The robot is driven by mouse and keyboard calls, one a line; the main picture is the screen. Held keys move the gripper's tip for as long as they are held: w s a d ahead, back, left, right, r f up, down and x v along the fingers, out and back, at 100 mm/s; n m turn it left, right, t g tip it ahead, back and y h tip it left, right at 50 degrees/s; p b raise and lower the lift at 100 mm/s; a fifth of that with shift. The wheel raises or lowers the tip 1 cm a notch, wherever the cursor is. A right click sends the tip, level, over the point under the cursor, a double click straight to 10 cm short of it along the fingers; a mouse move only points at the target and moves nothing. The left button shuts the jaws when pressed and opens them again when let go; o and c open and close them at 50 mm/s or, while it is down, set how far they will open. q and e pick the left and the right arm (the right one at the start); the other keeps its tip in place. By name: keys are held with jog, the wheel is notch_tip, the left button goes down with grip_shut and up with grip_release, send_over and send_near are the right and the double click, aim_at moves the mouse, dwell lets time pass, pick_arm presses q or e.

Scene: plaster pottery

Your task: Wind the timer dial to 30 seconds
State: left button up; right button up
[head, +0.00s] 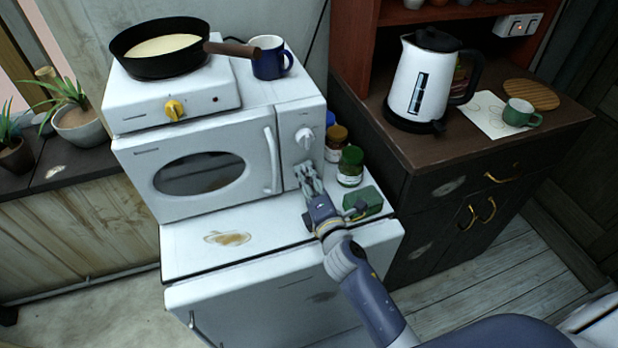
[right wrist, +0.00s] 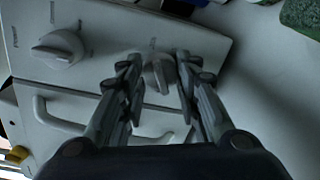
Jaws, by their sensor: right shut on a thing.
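The white microwave (head: 200,165) has a control panel on its right side with two dials. The upper dial (head: 305,137) is clear of my gripper and also shows at the left of the right wrist view (right wrist: 60,48). The lower dial (right wrist: 158,74) sits between the fingers of my right gripper (head: 310,182), which is shut on it. In the head view the gripper mostly covers that dial. The markings around both dials are too small to read, so I cannot tell the timer setting. My left gripper is not in view.
A green-lidded jar (head: 350,167) and a green sponge-like block (head: 362,203) stand close to my right gripper. The microwave door handle (head: 271,160) is just left of the panel. A hotplate with a frying pan (head: 160,47) and a blue mug (head: 268,57) are on top.

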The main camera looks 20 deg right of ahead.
jog(key=shift+r, duration=0.1)
jog(key=o, duration=1.1)
jog(key=s, duration=1.2)
jog(key=shift+r, duration=0.3)
jog(key=shift+f, duration=0.1)
